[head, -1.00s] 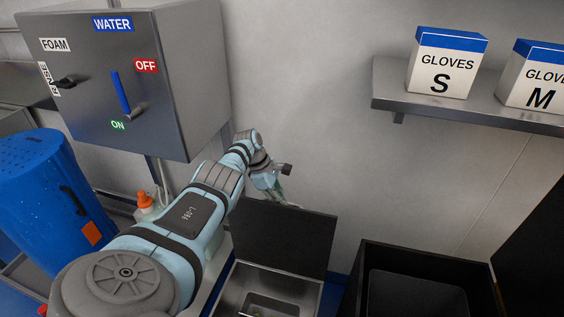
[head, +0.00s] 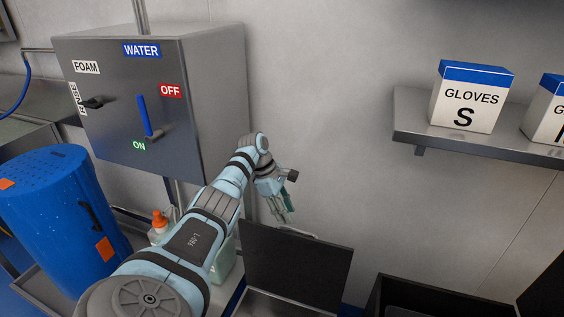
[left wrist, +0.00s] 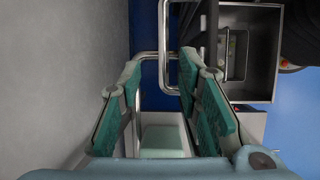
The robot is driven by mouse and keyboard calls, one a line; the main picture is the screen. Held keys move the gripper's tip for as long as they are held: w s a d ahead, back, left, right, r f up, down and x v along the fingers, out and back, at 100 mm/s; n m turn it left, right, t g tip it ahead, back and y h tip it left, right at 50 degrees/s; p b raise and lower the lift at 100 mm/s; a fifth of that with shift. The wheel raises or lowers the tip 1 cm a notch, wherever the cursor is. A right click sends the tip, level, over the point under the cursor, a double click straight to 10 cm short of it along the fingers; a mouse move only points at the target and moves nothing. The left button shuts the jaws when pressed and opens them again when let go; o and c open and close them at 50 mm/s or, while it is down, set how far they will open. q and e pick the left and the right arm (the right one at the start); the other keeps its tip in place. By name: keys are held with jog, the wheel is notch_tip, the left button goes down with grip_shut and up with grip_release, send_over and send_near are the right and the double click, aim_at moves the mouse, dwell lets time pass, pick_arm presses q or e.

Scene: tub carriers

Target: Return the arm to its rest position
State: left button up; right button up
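My left arm reaches from the bottom of the head view toward the wall, between the grey control box and the open black lid. My left gripper (head: 285,205) hangs at its end, pointing down, in front of the bare wall and just above the lid. In the left wrist view the two green-padded fingers (left wrist: 160,75) stand apart with nothing held between them. A bent metal tube shows beyond the fingertips, and a pale box lies farther below. My right gripper is not in view.
The grey control box (head: 150,100) with a blue lever (head: 144,117) hangs left of the arm. A blue drum (head: 62,215) and an orange-topped bottle (head: 159,222) stand lower left. The black lid (head: 297,265) is upright below the gripper. A shelf (head: 430,131) holds glove boxes (head: 468,98) at right.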

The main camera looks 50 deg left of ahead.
pick_arm(q)
jog(key=v, duration=0.4)
jog(key=shift+s+r, duration=0.1)
jog(key=shift+r, duration=0.15)
